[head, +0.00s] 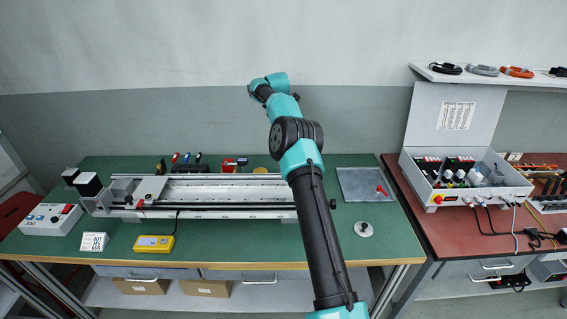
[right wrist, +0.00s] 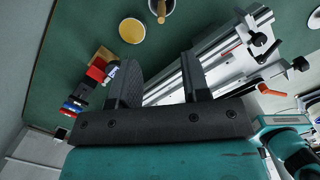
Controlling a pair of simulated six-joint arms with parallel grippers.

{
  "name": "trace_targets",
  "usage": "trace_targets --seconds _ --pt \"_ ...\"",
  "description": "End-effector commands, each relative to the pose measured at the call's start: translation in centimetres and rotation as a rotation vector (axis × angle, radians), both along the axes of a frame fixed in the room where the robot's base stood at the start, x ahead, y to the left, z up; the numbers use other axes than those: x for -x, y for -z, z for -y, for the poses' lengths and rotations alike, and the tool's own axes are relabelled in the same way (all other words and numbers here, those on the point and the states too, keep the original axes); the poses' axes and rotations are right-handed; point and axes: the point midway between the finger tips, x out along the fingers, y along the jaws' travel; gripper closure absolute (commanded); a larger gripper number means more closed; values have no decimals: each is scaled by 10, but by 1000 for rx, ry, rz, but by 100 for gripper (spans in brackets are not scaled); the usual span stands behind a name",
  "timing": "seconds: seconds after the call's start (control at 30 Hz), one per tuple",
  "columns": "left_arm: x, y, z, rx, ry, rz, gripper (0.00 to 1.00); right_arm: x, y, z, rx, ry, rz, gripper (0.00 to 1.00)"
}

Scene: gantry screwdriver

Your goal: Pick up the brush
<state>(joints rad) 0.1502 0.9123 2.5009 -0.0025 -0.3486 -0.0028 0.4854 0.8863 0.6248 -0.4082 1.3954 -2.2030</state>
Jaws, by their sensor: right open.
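A light brown, stick-like handle (right wrist: 161,11), which looks like the brush, stands in a round cup at the top edge of the right wrist view. Its bristles are not visible. In the head view, my right arm appears to cover that spot. My right gripper (right wrist: 160,78) is open and empty, with its two dark fingers apart above the bench. The handle lies beyond the fingertips, not between them. In the head view my right arm reaches up over the bench, and its fingers cannot be made out. My left gripper is not in view.
A metal linear rail (head: 220,188) runs along the green bench (head: 210,235). Behind it are small tools, a red item (right wrist: 96,74) and a yellow disc (right wrist: 132,30). A grey tray (head: 352,184) with a red-handled item lies right. The bench's front strip has some free room.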

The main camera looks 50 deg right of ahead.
Motion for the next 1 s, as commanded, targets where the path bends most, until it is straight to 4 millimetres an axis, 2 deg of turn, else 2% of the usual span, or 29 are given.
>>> trace_targets --seconds 0.2,0.4,0.53,0.87,1.0 --pt "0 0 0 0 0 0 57 0 39 5 -1 1 -3 57" --pt "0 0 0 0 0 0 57 -1 68 8 -1 0 -1 57" --pt "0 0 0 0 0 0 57 -2 77 9 0 0 1 57" --pt "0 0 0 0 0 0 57 -2 78 9 0 1 1 57" --pt "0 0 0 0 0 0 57 -1 88 11 -1 1 -1 57"
